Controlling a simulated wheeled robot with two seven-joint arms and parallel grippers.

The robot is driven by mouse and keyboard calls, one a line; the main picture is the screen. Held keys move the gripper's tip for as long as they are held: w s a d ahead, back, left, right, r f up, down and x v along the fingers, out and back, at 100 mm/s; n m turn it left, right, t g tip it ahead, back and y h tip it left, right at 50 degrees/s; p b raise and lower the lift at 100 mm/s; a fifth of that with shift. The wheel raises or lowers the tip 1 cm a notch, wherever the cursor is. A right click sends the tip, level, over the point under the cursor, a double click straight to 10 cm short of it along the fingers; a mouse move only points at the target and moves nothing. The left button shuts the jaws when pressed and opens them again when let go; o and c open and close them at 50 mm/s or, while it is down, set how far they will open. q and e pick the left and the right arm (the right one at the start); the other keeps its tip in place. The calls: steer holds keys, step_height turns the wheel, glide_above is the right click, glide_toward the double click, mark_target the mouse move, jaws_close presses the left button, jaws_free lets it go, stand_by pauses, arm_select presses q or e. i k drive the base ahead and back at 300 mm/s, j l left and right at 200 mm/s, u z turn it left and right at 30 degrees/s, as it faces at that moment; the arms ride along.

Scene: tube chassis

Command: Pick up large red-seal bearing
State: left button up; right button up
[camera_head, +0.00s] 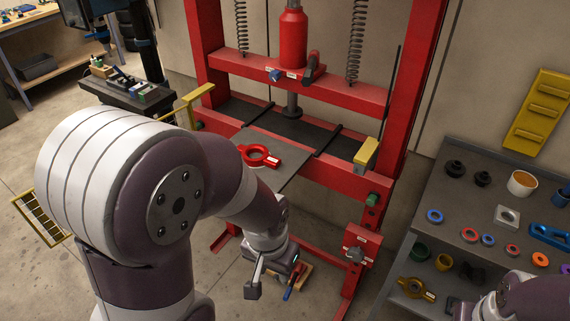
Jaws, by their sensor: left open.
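A red-ringed bearing (469,234) lies flat on the grey bench top at the right and looks like the larger of two red-ringed ones. A smaller red-ringed bearing (512,250) lies to its right. My left gripper (272,284) hangs low in front of the red press, open and empty, well to the left of the bench and apart from the bearings. My right arm comes in at the bottom right corner, just below the bench's near parts. Its fingers are mostly cut off or hidden, so their state is unclear.
The bench (440,190) also holds blue-ringed bearings (434,215), an orange ring (540,259), a square block (507,216), a cup (521,183) and dark bushings.

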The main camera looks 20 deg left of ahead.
mark_target(473, 232)
steer(key=u, duration=1.05)
steer(key=z, duration=1.7)
